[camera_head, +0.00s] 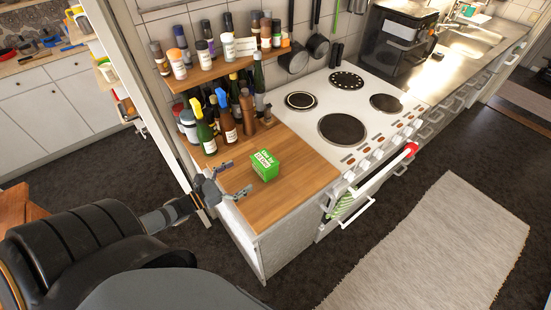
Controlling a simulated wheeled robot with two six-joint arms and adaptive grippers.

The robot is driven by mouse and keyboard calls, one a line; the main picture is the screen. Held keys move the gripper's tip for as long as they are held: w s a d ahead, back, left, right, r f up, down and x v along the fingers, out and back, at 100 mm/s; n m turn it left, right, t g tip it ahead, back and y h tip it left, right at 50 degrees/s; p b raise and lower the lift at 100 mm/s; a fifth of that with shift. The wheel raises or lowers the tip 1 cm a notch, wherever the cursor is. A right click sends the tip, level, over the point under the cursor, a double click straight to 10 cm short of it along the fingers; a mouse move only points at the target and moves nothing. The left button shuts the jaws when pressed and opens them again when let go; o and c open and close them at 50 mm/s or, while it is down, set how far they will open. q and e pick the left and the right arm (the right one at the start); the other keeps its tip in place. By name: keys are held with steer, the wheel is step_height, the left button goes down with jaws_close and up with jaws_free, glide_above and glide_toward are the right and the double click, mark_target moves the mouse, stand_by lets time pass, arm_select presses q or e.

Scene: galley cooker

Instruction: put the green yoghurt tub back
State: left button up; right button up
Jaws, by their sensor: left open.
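A small green tub (264,165) with a white label stands on the wooden worktop left of the cooker. It looks box-shaped from here; its print is too small to read surely. My left gripper (235,178) is open and empty at the left edge of the worktop. Its two fingers point toward the tub, and a gap lies between them and the tub. My right gripper does not show.
Several bottles (227,118) crowd the back of the worktop under a wooden shelf (212,72) of jars. The white cooker (345,112) adjoins on the right. The worktop's front part is clear around the tub. A pale rug (440,245) lies on the dark floor.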

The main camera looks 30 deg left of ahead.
mark_target(257, 165)
arm_select(q)
steer(key=shift+w+d+f, duration=0.1)
steer(key=shift+w+f, duration=0.05)
steer(key=shift+w, duration=0.35)
steer(key=b+x, duration=0.1)
steer(key=x, duration=0.2)
steer(key=shift+w+d+b, duration=0.15)
steer(key=shift+w+b, duration=0.15)
steer(key=shift+w, duration=0.05)
steer(key=shift+w+d, duration=0.1)
steer(key=shift+w, duration=0.1)
steer(key=shift+x, duration=0.95)
steer(key=x, duration=0.3)
steer(key=shift+w+a+f, duration=0.1)
steer(key=shift+w+a, duration=0.05)
steer(key=shift+a, duration=0.1)
steer(key=shift+w+d, duration=0.1)
steer(key=shift+c, duration=1.5)
steer(key=c, duration=0.9)
steer(key=shift+c, duration=0.6)
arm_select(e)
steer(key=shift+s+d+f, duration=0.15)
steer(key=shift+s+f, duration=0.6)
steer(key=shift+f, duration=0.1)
